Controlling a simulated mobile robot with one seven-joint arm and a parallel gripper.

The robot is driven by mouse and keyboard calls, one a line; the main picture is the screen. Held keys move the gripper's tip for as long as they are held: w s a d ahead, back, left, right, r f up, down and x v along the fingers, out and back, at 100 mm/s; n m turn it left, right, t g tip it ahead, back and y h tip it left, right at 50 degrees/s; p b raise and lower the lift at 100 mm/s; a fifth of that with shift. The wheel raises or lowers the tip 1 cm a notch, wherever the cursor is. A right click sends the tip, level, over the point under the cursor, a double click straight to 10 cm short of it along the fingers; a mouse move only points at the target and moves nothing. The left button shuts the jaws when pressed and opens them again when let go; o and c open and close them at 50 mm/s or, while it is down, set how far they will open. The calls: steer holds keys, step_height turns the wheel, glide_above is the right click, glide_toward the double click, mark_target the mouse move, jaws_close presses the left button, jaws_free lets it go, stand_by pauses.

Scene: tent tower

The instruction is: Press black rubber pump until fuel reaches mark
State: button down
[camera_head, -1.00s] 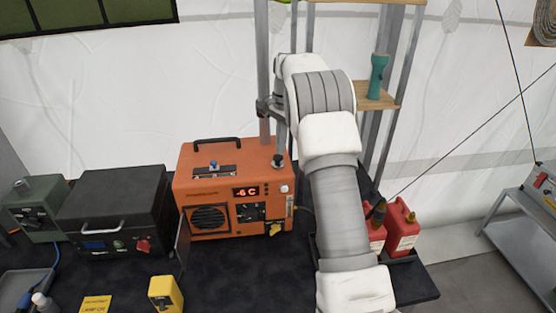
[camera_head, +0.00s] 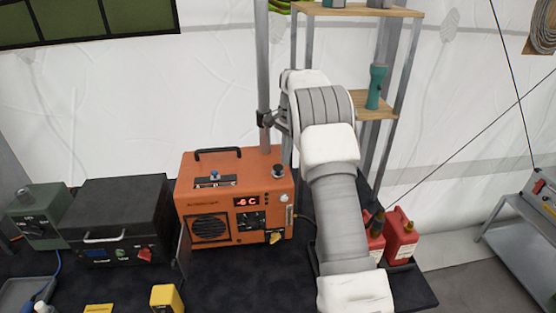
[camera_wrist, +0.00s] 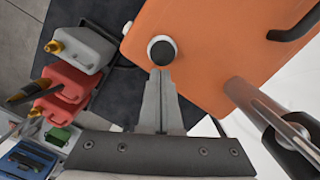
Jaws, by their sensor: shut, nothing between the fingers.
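The orange heater box (camera_head: 225,190) stands on the dark table, with a carry handle and a red display that seems to read -6 C. The black rubber pump (camera_head: 278,171) is a small round knob on its top right corner. In the wrist view the pump (camera_wrist: 162,50) has a pale ring and stands just beyond my fingertips. My gripper (camera_wrist: 159,75) is shut and empty, its fingers pointing at the pump; I cannot tell whether they touch it. A small light spot on the heater's front right may be the fuel gauge; its level is too small to read.
A metal pole (camera_head: 263,80) rises close beside my gripper. Shelves with a teal flashlight (camera_head: 376,87) stand behind my arm. Red fuel cans (camera_head: 401,236) stand right of the heater. A black case (camera_head: 120,215) and a yellow device (camera_head: 166,299) are to the left and front.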

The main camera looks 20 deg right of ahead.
steer(key=shift+w+d+r+p, duration=0.15)
steer(key=shift+d+r+p, duration=0.15)
steer(key=shift+d, duration=0.25)
steer(key=shift+f, duration=0.1)
step_height(320, 180, up, 12)
steer(key=d, duration=0.1)
steer(key=shift+w, duration=0.2)
stand_by(0.9)
